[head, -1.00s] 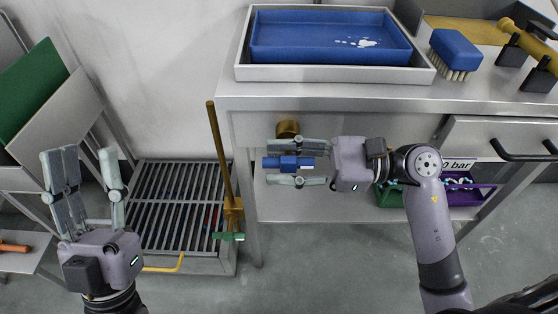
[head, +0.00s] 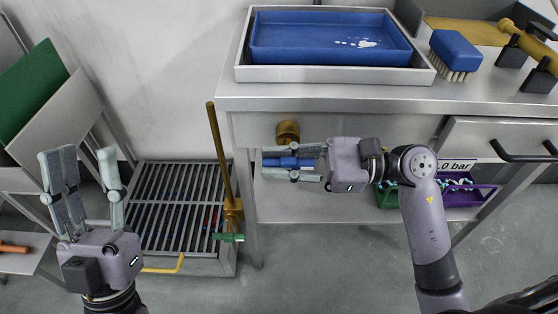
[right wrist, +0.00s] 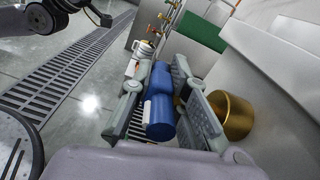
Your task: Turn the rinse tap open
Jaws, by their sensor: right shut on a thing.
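A blue tap handle (head: 288,162) sits just in front of a round brass fitting (head: 287,131) under the front edge of the steel bench. My right gripper (head: 270,163) is shut on the blue handle, with one finger on each side. In the right wrist view the blue handle (right wrist: 160,100) lies between the fingers, and the brass fitting (right wrist: 232,115) is just right of them. How handle and fitting join is hidden. My left gripper (head: 83,155) is open and empty at the left, its fingers pointing up.
A brass pipe (head: 220,150) with a green handle (head: 229,237) stands left of the bench, by a floor grate (head: 175,200). A blue tray (head: 330,45) and a brush (head: 455,52) are on the bench. Green and purple bins (head: 465,196) sit below, behind my right arm.

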